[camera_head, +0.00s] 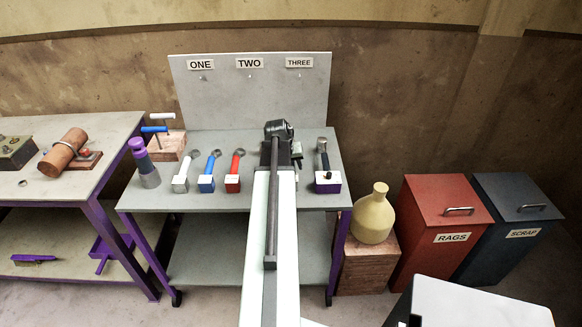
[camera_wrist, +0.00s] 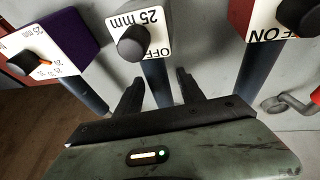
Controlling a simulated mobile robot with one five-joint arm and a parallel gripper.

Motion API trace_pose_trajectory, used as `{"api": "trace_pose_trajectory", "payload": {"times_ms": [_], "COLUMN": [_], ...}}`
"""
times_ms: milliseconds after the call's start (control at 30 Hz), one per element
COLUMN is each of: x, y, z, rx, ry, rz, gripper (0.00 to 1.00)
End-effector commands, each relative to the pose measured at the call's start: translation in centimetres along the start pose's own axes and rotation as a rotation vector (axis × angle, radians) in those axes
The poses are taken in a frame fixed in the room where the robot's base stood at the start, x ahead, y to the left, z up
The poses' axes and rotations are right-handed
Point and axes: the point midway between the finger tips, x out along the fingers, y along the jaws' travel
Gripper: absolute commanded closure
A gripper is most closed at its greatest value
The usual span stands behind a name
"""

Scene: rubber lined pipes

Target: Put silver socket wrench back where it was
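My gripper (camera_head: 283,140) is over the workbench; in the wrist view its two dark fingers (camera_wrist: 158,92) are apart. A pale silver-grey tool (camera_wrist: 152,38) marked "25 mm" and "OFF" has its dark shaft between the fingers, with gaps visible on both sides. I cannot tell its depth, or whether it is the silver socket wrench. A purple-based tool (camera_head: 325,182) stands right of my arm. My arm hides the bench between red and purple.
An upright board (camera_head: 250,105) labelled ONE, TWO and THREE, with small hooks, stands behind the bench (camera_head: 160,200). A purple-topped cylinder (camera_head: 145,165) stands at the bench's left. A tan jug (camera_head: 374,215), red RAGS bin (camera_head: 440,220) and dark SCRAP bin (camera_head: 510,215) stand right.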

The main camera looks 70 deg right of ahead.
Motion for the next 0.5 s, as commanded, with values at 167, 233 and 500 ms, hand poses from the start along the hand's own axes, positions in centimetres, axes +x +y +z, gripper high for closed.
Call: {"api": "trace_pose_trajectory", "payload": {"times_ms": [167,233,500], "x": [0.1,-0.4,-4.9], "y": [-0.1,0.0,-0.1], "z": [0.0,0.0,-0.2], "rx": [0.0,-0.001,-0.001], "ry": [0.0,0.0,0.0], "rz": [0.0,0.0,0.0], "gripper": [0.54,0.54,0.54]}}
